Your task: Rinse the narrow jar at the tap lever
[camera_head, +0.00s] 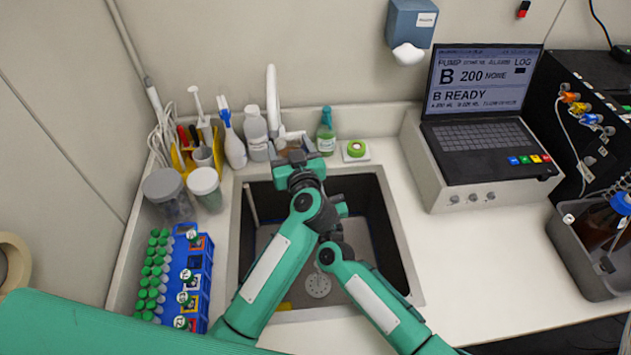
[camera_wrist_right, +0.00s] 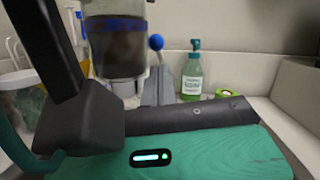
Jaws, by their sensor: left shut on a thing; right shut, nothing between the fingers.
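The narrow jar (camera_wrist_right: 117,48), clear with a blue band and dark contents, shows at the top of the right wrist view, its upper part cut off. My left gripper (camera_head: 296,158) is shut on it at the back of the sink, by the white tap (camera_head: 272,95); in the head view the gripper hides most of the jar. A blue-tipped tap lever (camera_wrist_right: 156,42) appears beside the jar in the right wrist view. My right gripper (camera_wrist_right: 157,88) is shut and empty just below the blue tip; whether it touches the lever I cannot tell. In the head view my left arm mostly covers it.
The sink (camera_head: 410,285) lies below both arms. A blue tube rack (camera_head: 205,265) is left, a laptop (camera_head: 480,100) right.

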